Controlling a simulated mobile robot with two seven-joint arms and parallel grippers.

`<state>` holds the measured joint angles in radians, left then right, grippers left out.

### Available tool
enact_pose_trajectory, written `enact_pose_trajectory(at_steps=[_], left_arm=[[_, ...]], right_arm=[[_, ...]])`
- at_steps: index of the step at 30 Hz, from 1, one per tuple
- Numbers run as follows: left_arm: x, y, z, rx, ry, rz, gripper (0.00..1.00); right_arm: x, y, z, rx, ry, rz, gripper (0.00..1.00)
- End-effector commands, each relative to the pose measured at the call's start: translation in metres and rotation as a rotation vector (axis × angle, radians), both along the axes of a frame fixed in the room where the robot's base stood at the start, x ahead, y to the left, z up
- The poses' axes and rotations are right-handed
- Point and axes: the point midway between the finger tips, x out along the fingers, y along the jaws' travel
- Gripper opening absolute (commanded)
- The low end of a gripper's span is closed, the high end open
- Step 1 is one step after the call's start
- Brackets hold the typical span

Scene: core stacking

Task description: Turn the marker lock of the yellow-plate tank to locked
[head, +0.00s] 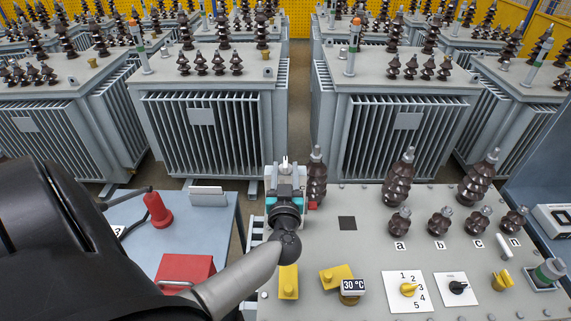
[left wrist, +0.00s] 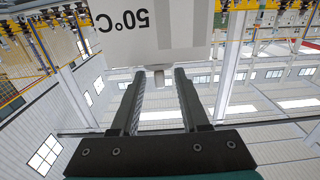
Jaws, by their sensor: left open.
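My left gripper (head: 285,172) is at the left far edge of the near tank's grey top (head: 330,252), behind my arm's dark joint. The left wrist view shows its two dark fingers (left wrist: 158,88) apart and empty. A pale box marked 50°C upside down (left wrist: 150,38) and its small grey stub (left wrist: 158,76) show just beyond the fingertips. Two yellow plates, one at the left front (head: 288,283) and one beside the 30 °C display (head: 335,274), sit on the near tank. I cannot tell which part is the marker lock. My right gripper is not in view.
A yellow dial numbered 1 to 5 (head: 408,290), a black knob (head: 458,287) and a yellow valve (head: 501,280) stand on the near top. Brown insulators (head: 398,181) rise at its back. A blue table (head: 215,215) with a red box (head: 186,272) is at left.

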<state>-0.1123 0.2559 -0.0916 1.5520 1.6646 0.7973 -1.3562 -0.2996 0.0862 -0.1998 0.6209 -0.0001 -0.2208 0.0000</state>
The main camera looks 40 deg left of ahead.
Motion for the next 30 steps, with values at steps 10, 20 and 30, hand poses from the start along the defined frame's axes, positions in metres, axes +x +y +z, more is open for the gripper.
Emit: enact_pose_trajectory(at_steps=[10, 20, 30], left_arm=[[0.02, 0.017, 0.0, 0.0, 0.0, -0.001, 0.45], [0.02, 0.017, 0.0, -0.001, -0.001, -0.001, 0.34], [0.02, 0.017, 0.0, -0.001, -0.001, -0.001, 0.0]], right_arm=[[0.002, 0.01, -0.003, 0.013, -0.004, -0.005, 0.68], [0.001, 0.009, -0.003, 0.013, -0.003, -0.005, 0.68], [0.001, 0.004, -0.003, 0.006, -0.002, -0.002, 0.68]])
